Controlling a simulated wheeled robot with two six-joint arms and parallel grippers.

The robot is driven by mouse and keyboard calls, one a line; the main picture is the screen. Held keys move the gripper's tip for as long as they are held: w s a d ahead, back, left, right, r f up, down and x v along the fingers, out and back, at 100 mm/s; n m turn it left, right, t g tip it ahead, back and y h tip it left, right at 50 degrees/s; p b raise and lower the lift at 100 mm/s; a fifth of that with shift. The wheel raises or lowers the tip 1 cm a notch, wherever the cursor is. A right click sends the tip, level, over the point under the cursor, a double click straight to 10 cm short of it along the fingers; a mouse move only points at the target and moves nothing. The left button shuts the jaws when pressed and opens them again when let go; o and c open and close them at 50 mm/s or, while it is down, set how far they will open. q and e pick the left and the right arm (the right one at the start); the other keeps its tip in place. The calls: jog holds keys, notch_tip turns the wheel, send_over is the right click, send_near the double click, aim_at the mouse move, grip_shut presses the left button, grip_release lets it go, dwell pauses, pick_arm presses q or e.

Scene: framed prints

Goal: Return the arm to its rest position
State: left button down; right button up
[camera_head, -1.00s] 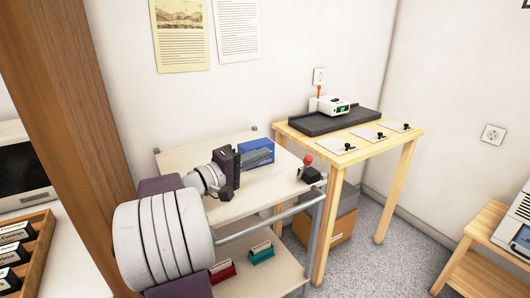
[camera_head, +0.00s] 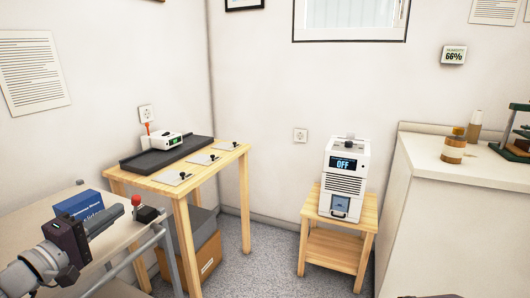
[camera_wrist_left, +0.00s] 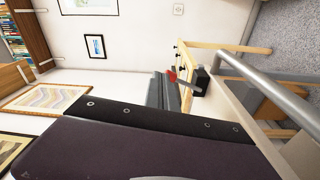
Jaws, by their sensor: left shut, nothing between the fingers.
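My left gripper (camera_head: 103,222) shows at the lower left of the head view, at the end of my grey and dark purple arm. Its fingers are shut and hold nothing. They are above the beige cart top (camera_head: 30,238), in front of a blue box (camera_head: 80,205) that they partly cover. In the left wrist view the dark wrist housing (camera_wrist_left: 130,150) fills the lower part.
A red-knobbed joystick (camera_head: 144,211) stands on the cart's right edge, close to the gripper. A wooden table (camera_head: 215,162) with a dark tray and a white device is behind. A white machine reading OFF (camera_head: 344,180) stands on a small stand. Floor between is clear.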

pick_arm(q)
jog(key=d+f+m+g+h, duration=0.3)
jog(key=d, duration=0.7)
jog(key=d+f+m+g+h, duration=0.3)
jog(key=d+g, duration=0.1)
jog(key=d, duration=0.6)
jog(key=s+d+f+m+g, duration=0.2)
jog(key=s+d+f+g, duration=0.5)
jog(key=f, duration=0.3)
jog(key=s+d+f+m+g+y, duration=0.2)
jog(key=s+f+m+g+y, duration=0.15)
jog(key=s+f, duration=0.55)
jog(key=s+a+f+m+y, duration=0.2)
jog(key=a+f+y, duration=0.55)
jog(key=a, duration=0.45)
notch_tip(320, 180, up, 38)
jog(key=w+n+t+p, duration=0.1)
jog(key=p, duration=3.7)
jog(key=shift+w+r, duration=0.2)
jog(key=shift+w, duration=0.05)
